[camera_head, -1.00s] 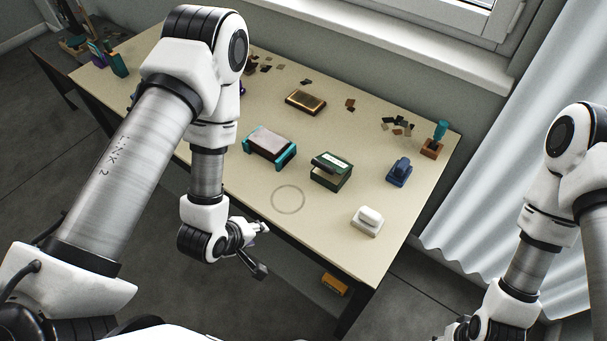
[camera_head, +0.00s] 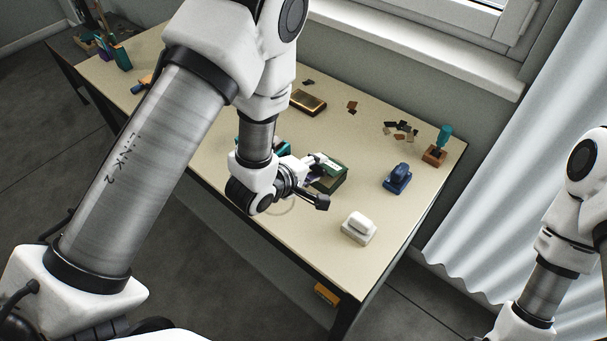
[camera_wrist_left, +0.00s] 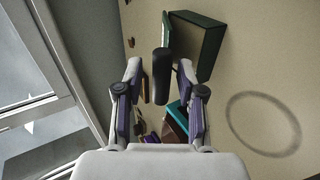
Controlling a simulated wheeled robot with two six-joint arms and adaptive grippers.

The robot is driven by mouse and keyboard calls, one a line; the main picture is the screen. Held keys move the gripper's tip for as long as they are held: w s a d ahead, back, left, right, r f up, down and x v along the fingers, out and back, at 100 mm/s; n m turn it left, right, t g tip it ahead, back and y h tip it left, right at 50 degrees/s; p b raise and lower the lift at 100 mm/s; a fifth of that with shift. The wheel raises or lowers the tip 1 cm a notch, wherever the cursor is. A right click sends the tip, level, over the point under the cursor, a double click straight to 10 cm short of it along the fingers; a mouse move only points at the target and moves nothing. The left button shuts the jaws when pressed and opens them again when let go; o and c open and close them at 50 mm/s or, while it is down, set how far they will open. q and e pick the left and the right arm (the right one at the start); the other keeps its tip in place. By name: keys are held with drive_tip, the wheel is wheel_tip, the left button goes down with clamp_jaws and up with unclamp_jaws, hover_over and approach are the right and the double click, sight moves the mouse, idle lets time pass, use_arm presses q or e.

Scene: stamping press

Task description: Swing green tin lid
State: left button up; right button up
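The green tin (camera_head: 333,181) stands on the table in the head view, partly behind my left gripper (camera_head: 314,167). Its lid (camera_head: 334,165) looks tilted up, partly covered by the fingers. In the left wrist view the dark green tin (camera_wrist_left: 200,45) lies just beyond and right of the fingers, with the lid (camera_wrist_left: 167,38) as a narrow green strip along its left side. My left gripper (camera_wrist_left: 159,72) is open there, with a dark rounded bar between the fingers in the picture. Contact with the lid cannot be told. My right gripper is out of view.
A teal-ended block (camera_head: 283,148) is mostly behind my left wrist. A white block (camera_head: 359,227), a blue object (camera_head: 398,178) and a teal-handled stamp (camera_head: 442,142) stand to the right. A gold-framed pad (camera_head: 308,103) lies behind.

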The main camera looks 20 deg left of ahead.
use_arm(q)
drive_tip(key=shift+w+f, duration=0.15)
drive_tip(key=shift+w, duration=0.1)
drive_tip(key=c, duration=0.3)
drive_tip(key=shift+s+a, duration=0.1)
drive_tip(key=shift+a, duration=0.1)
clamp_jaws()
drive_tip(key=shift+a, duration=0.1)
drive_tip(key=shift+f, duration=0.15)
drive_tip(key=shift+s+a+f+b, duration=0.1)
drive_tip(key=shift+s+f+b, duration=0.25)
drive_tip(key=shift+f, duration=0.15)
drive_tip(key=shift+s+a+f+b, duration=0.1)
drive_tip(key=shift+s+f+b, duration=0.15)
drive_tip(key=shift+f+b, duration=0.15)
drive_tip(key=shift+f, duration=0.15)
